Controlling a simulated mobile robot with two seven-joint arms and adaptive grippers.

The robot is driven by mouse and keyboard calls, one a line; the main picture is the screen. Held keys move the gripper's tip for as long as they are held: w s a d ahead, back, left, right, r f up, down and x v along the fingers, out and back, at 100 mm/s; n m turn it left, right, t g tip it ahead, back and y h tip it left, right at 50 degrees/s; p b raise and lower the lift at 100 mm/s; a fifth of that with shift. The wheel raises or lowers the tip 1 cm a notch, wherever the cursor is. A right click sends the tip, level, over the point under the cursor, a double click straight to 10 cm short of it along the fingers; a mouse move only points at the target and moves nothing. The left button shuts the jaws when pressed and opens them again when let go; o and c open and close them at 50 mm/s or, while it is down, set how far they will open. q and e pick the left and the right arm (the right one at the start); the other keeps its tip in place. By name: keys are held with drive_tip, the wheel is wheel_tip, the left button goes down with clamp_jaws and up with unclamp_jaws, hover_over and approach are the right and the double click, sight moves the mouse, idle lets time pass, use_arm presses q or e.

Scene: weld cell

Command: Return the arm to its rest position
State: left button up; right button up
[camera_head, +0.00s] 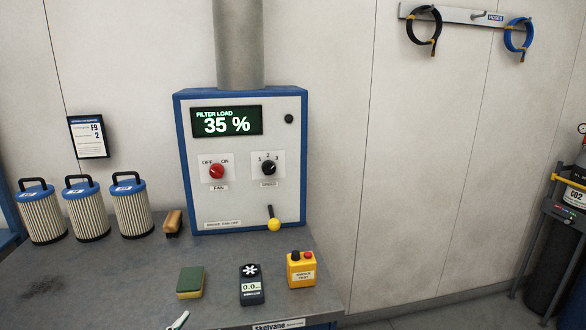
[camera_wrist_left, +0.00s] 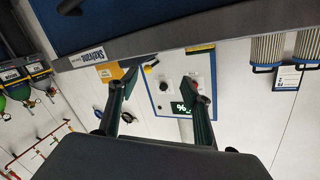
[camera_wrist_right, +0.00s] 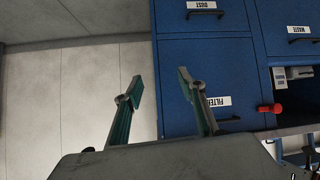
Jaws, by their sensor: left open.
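My left gripper (camera_wrist_left: 160,82) shows in the left wrist view with its two fingers spread and nothing between them. The control panel and bench edge appear upside down beyond it. A small pale and green tip at the bottom edge of the head view may be part of a gripper; I cannot tell which. My right gripper (camera_wrist_right: 158,85) shows in the right wrist view with its fingers apart and empty, in front of the blue drawer cabinet (camera_wrist_right: 205,65). Neither arm is otherwise visible in the head view.
The bench (camera_head: 120,285) carries several filter cartridges (camera_head: 85,210), a brush (camera_head: 173,222), a sponge (camera_head: 190,282), a black meter (camera_head: 251,285) and a yellow button box (camera_head: 301,270). The control panel (camera_head: 245,200) reads 35 %. A gas cylinder (camera_head: 565,235) stands far right.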

use_arm(q)
drive_tip(key=s+f+n+g, duration=0.1)
drive_tip(key=s+f+g, duration=0.2)
drive_tip(key=s+f, duration=0.6)
drive_tip(key=s+f+n+g+y, duration=0.1)
drive_tip(key=s+f+n+g, duration=0.1)
drive_tip(key=s+f, duration=0.8)
wheel_tip(320, 180, down, 7)
drive_tip(key=shift+s+a+f+g, duration=0.1)
drive_tip(key=shift+s+a+g, duration=0.05)
drive_tip(key=shift+a+g, duration=0.3)
use_arm(e)
drive_tip(key=shift+h, duration=0.4)
drive_tip(key=d, duration=0.1)
drive_tip(key=w+d, duration=0.1)
drive_tip(key=d, duration=0.2)
drive_tip(key=shift+w+d+r, duration=0.1)
drive_tip(key=shift+w+r, duration=0.15)
drive_tip(key=shift+w, duration=0.05)
use_arm(q)
drive_tip(key=c, duration=0.5)
use_arm(e)
drive_tip(key=c, duration=0.4)
use_arm(q)
drive_tip(key=shift+a, duration=0.1)
drive_tip(key=shift+c, duration=0.6)
use_arm(e)
drive_tip(key=shift+o, duration=0.2)
drive_tip(key=shift+w, duration=0.1)
